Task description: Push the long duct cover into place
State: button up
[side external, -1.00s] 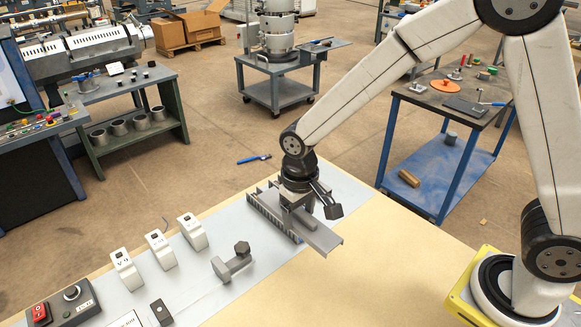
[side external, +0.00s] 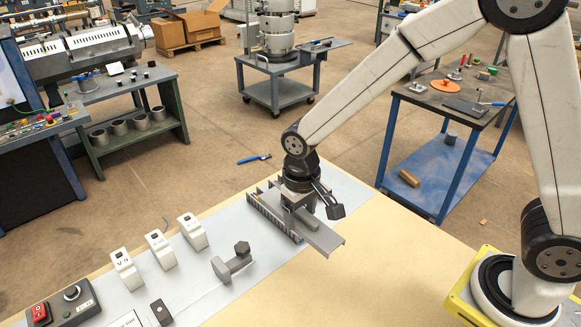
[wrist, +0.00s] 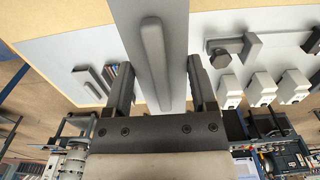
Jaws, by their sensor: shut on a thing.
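The long duct cover (side external: 323,238) is a grey channel-shaped strip lying across the slotted grey duct (side external: 272,217) on the panel. Its near end sticks out to the right, over the panel edge. My gripper (side external: 297,205) is above the duct, shut on the cover. In the wrist view, the cover (wrist: 128,14) runs between my gripper's fingers (wrist: 160,88), with a raised rib (wrist: 154,58) along its top. The far part of the cover is hidden by my gripper in the side view, so I cannot tell how it meets the duct there.
A grey bracket with a dark hex-shaped head (side external: 233,262) lies left of the duct. Several white modules (side external: 160,250) stand farther left on the panel (side external: 205,275). A control box with a red switch (side external: 62,303) is at the front left. The beige table (side external: 385,255) is clear at right.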

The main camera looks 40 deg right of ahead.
jog(key=shift+w, duration=0.15)
jog(key=shift+w+d+f, duration=0.1)
jog(key=shift+w+d, duration=0.05)
jog(key=shift+w, duration=0.5)
jog(key=w+d+f, duration=0.1)
jog(key=w+d, duration=0.1)
jog(key=w, duration=0.4)
jog(key=w+d+f, duration=0.1)
jog(key=w+d, duration=0.1)
jog(key=w, duration=0.4)
jog(key=shift+d+f, duration=0.2)
jog(key=shift+f, duration=0.05)
jog(key=shift+f, duration=0.2)
jog(key=shift+f, duration=2.7)
jog(key=shift+f, duration=1.05)
